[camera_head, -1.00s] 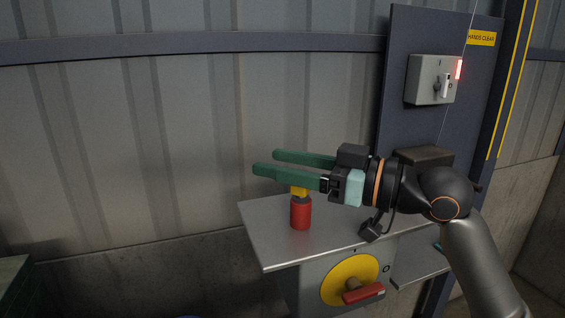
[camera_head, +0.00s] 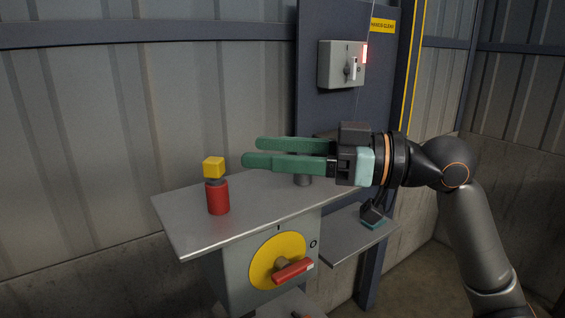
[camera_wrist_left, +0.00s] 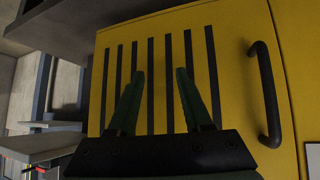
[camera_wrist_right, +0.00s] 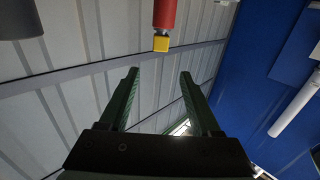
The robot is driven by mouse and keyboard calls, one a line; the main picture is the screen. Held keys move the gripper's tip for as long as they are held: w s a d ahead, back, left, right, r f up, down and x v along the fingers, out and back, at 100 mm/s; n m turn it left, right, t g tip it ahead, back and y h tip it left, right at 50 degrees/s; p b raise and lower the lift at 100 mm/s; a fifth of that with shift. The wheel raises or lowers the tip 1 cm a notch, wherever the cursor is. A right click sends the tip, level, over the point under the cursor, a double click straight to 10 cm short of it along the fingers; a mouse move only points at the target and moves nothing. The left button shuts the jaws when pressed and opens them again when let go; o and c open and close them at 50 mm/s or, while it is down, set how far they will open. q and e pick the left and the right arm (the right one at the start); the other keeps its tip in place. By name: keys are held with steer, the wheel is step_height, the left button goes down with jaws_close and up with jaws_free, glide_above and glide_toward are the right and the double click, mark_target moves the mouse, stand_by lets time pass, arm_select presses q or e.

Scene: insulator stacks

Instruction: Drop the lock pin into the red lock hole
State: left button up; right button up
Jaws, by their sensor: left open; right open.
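A yellow block (camera_head: 214,167), which looks like the lock pin's head, sits on a short grey neck above the red cylinder (camera_head: 218,197) on the metal shelf. The cylinder looks like the red lock hole; its opening is hidden. Both also show at the top of the right wrist view, the yellow block (camera_wrist_right: 161,43) at the end of the red cylinder (camera_wrist_right: 164,14). My right gripper (camera_head: 250,150) is open and empty, above and to the right of the yellow block, apart from it. My left gripper (camera_wrist_left: 164,98) is open, with nothing between its fingers.
A yellow dial with a red handle (camera_head: 292,272) is on the shelf's front. A switch box (camera_head: 330,65) hangs behind. A yellow striped cabinet (camera_wrist_left: 235,60) with a black handle faces my left gripper.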

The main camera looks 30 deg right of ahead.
steer(key=shift+s+d, duration=0.35)
steer(key=shift+d, duration=0.1)
arm_select(q)
steer(key=shift+w+d+r, duration=0.2)
steer(key=shift+w+d, duration=0.05)
steer(key=shift+d, duration=0.2)
arm_select(e)
steer(key=shift+s+d, duration=0.1)
arm_select(q)
steer(key=shift+f, duration=0.1)
arm_select(e)
steer(key=shift+d, duration=0.1)
